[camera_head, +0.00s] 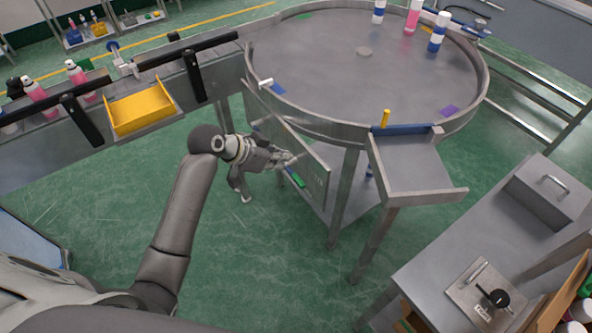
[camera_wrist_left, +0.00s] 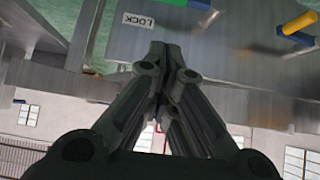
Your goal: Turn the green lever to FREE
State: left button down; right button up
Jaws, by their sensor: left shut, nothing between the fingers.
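The green lever (camera_head: 298,179) shows as a small green piece low on the grey panel under the round table, with a bit of blue beside it. In the left wrist view a green piece (camera_wrist_left: 200,4) is cut off by the top edge. A white LOCK label (camera_wrist_left: 138,20) is on the metal left of it. My left gripper (camera_head: 289,159) is shut and empty, at the panel just above the lever. In the wrist view its fingertips (camera_wrist_left: 166,52) are together below the label and green piece. I cannot tell whether they touch the lever. My right gripper is out of view.
The round steel table (camera_head: 320,70) has a raised rim and bottles at its far side. A chute (camera_head: 415,170) with a blue bar and yellow post juts out right of the panel. A yellow bin (camera_head: 140,108) hangs left. Green floor is open below.

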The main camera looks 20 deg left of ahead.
pick_arm(q)
jog(key=x, duration=0.4)
jog(key=p, duration=0.2)
send_over(296, 181)
notch_tip(296, 181, down, 4)
jog(key=shift+f, duration=1.15)
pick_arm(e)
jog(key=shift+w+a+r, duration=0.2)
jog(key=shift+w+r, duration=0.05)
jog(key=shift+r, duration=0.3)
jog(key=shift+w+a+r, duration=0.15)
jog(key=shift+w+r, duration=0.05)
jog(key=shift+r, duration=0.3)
